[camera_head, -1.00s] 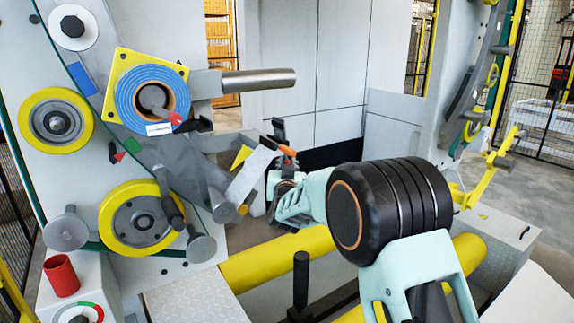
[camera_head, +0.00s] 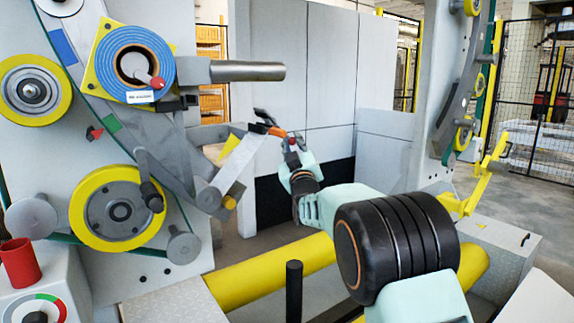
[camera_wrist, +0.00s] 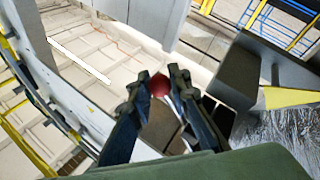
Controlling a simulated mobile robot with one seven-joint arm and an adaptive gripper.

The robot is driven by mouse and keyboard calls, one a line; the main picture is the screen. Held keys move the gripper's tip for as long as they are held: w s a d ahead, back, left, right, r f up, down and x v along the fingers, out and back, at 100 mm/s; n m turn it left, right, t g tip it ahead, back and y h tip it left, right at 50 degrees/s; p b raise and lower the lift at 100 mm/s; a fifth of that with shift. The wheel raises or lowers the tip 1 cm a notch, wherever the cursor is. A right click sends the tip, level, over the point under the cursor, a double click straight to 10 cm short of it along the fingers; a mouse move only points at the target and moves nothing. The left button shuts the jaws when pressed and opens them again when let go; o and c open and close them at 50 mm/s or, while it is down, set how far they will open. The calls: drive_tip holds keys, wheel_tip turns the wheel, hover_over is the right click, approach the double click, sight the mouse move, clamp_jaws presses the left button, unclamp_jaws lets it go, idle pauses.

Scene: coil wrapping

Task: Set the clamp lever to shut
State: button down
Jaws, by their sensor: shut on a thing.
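The clamp lever (camera_head: 276,131) shows as a small orange arm by the upper end of the silvery film strip (camera_head: 238,162) in the head view. Dark parts of the clamp sit just left of and above it. My gripper (camera_head: 293,145) reaches up to the lever's right end from below. In the wrist view, a round red knob (camera_wrist: 158,86) sits between the two dark fingertips of my gripper (camera_wrist: 160,88), which are closed on it. My fingers and the knob are small in the head view, and the exact lever angle is hard to tell.
A blue film roll (camera_head: 160,62) and a grey bar (camera_head: 248,72) project from the ring at left. Yellow rollers (camera_head: 78,225) stand below it. A yellow horizontal roller (camera_head: 275,278) crosses beneath my arm. A grey panel (camera_head: 330,65) stands behind.

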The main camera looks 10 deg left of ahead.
wheel_tip(320, 180, up, 6)
drive_tip(key=w+d+n+g+y+b, duration=0.1)
drive_tip(key=w+n+g+y+b, duration=0.1)
drive_tip(key=n+y, duration=0.7)
drive_tip(key=shift+d+n+g+y+b, duration=0.5)
drive_tip(key=shift+n+b, duration=0.6)
drive_tip(key=shift+n, duration=1.8)
drive_tip(key=shift+a+r, duration=0.15)
drive_tip(key=shift+r, duration=0.05)
drive_tip(key=c, duration=1.8)
unclamp_jaws()
drive_tip(key=shift+o, duration=0.2)
drive_tip(key=shift+f, duration=0.1)
drive_tip(key=v, duration=1.2)
drive_tip(key=shift+s+r, duration=0.15)
drive_tip(key=shift+r, duration=0.05)
